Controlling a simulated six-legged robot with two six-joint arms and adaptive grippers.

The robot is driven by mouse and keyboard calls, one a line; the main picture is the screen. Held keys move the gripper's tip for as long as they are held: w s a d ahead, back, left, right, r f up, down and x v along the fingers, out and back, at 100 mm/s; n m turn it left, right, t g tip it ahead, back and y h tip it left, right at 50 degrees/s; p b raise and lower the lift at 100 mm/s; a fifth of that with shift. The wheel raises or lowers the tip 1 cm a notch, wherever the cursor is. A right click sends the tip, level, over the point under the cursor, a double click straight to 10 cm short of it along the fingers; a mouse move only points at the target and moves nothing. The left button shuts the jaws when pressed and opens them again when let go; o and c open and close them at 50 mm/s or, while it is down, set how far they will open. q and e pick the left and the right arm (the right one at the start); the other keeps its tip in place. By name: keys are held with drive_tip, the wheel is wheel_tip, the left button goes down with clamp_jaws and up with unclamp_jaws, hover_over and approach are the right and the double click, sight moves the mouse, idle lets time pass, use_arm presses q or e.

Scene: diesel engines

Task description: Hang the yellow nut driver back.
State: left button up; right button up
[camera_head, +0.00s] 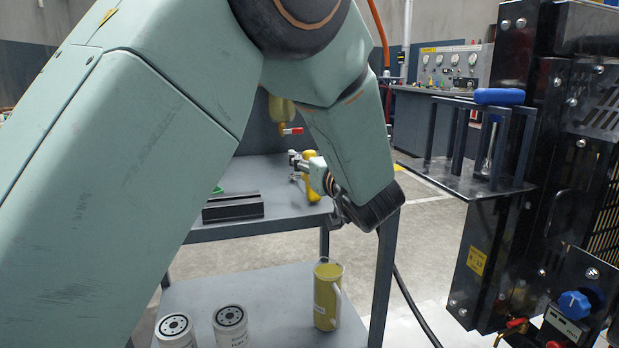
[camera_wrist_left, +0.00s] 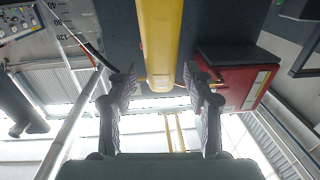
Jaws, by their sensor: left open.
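The yellow nut driver shows as a long yellow handle (camera_wrist_left: 160,40) in the left wrist view, coming in from the top with its end between the finger pads. In the head view a small yellow handle-like part (camera_head: 313,187) shows beside my left gripper (camera_head: 338,208), partly hidden by my arm; I cannot tell its full shape there. My left gripper, also in the wrist view (camera_wrist_left: 162,88), is open, with a gap between each finger and the handle. A dark rack (camera_head: 455,180) on the right holds a blue-handled tool (camera_head: 497,97). My right gripper is out of view.
A grey cart (camera_head: 277,184) carries a dark block (camera_head: 233,207). Its lower shelf holds a yellow jug (camera_head: 327,295) and two white filters (camera_head: 230,325). A black engine (camera_head: 560,130) stands at the right. Open floor lies between cart and rack.

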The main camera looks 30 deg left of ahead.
use_arm(q)
drive_tip(key=shift+s+r, duration=0.2)
drive_tip(key=shift+r, duration=0.05)
drive_tip(key=shift+w+f, duration=0.15)
drive_tip(key=shift+f, duration=0.05)
drive_tip(key=c, duration=0.4)
drive_tip(key=shift+r, duration=0.15)
drive_tip(key=c, duration=0.5)
clamp_jaws()
